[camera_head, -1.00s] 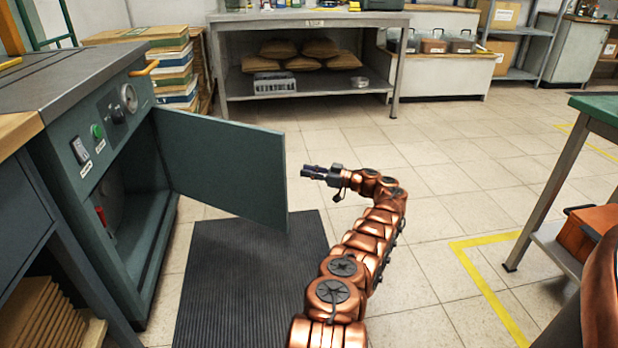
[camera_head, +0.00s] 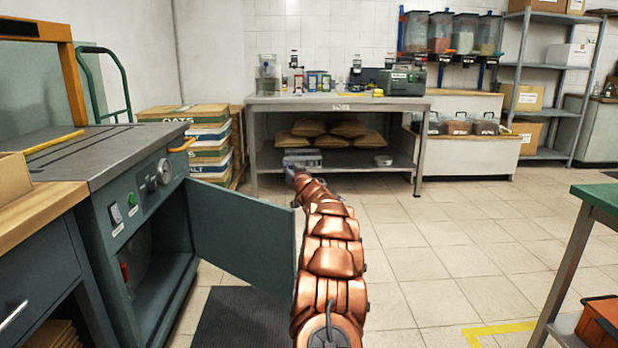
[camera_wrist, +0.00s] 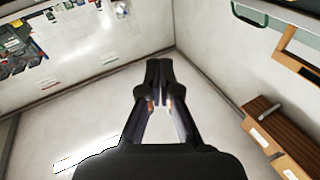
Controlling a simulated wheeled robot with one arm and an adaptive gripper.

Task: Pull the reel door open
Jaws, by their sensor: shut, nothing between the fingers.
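The reel door (camera_head: 243,232) is a flat grey-green panel on the front of the green machine cabinet (camera_head: 108,262). It stands swung wide open, with the dark compartment uncovered. A reel (camera_head: 138,258) shows partly inside, beside a small red part. My copper arm stretches forward past the door's free edge and overlaps that edge in the picture. My gripper (camera_wrist: 158,72) is shut and empty in the wrist view, with walls and a room corner beyond it. In the head view its fingers are mostly hidden behind my arm.
A ribbed black mat (camera_head: 243,320) lies below the door. A grey workbench (camera_head: 340,103) with sacks on its lower shelf stands behind. Stacked bags (camera_head: 208,140) stand behind the cabinet. A green-topped table (camera_head: 600,197) is at right; tiled floor between is clear.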

